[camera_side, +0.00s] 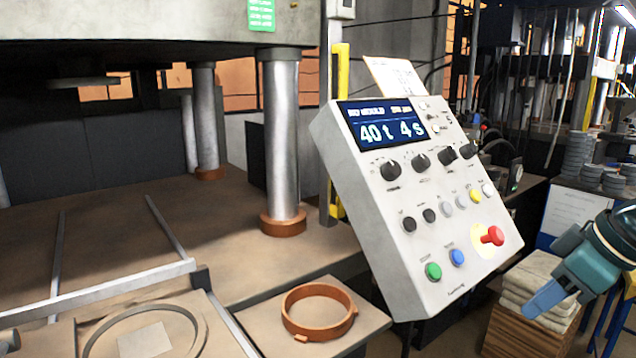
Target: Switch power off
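The grey control panel (350,165) stands tilted in the middle of the view. Its display (385,128) is lit and reads "40 t 4 s". Below it are a row of black knobs (391,169), a row of small buttons in black, grey, yellow and white, and a green button (433,271) beside a blue button (457,257). A red mushroom button (492,236) sits on a yellow disc at the lower right. Small switches (432,117) are at the upper right; their labels are too small to read. My gripper (545,299) is right of the panel, apart from it. Its finger opening is unclear.
A press with steel columns (280,140) fills the left. An orange ring (318,311) lies on a tray in front. Folded pale cloths or sacks (530,285) are stacked on a wooden crate behind my gripper. Grey discs (578,155) are stacked at the back right.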

